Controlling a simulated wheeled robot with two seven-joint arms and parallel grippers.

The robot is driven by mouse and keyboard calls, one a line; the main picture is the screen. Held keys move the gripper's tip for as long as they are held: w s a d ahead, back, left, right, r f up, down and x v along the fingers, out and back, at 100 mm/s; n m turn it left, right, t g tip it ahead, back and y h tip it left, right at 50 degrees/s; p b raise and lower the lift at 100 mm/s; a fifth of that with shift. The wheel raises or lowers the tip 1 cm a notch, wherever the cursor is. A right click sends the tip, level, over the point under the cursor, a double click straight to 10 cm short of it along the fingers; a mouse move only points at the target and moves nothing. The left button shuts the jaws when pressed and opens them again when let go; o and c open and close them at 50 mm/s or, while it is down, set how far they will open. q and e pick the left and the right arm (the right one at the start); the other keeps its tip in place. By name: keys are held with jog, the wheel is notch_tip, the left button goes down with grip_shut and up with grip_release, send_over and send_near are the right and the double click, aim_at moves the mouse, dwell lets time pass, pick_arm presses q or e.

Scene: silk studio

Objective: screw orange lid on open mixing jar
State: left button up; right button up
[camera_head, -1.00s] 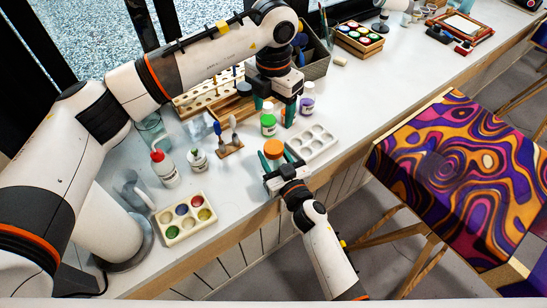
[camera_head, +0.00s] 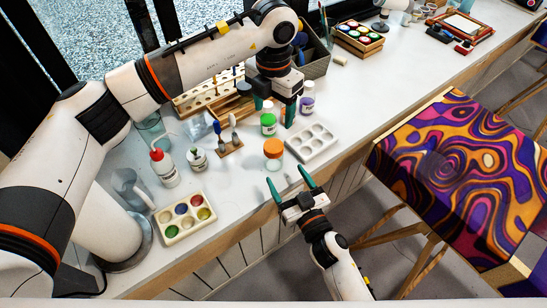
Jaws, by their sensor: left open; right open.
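The orange lid (camera_head: 273,147) sits on top of a small clear jar (camera_head: 273,163), which stands upright on the white table near its front edge. I cannot tell how tightly the lid sits on the jar. My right gripper (camera_head: 290,182) is open and empty, in front of the jar and apart from it, by the table's front edge. My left gripper (camera_head: 275,107) is open, with its fingers pointing down behind the jar, close to a green-lidded jar (camera_head: 268,125).
A white palette (camera_head: 312,143) lies just right of the jar. A purple-labelled bottle (camera_head: 307,104) stands behind it. A brush stand (camera_head: 230,149), two bottles and a paint tray (camera_head: 186,236) are to the left. The table's front edge (camera_head: 240,232) is close.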

jog(key=shift+v, duration=1.65)
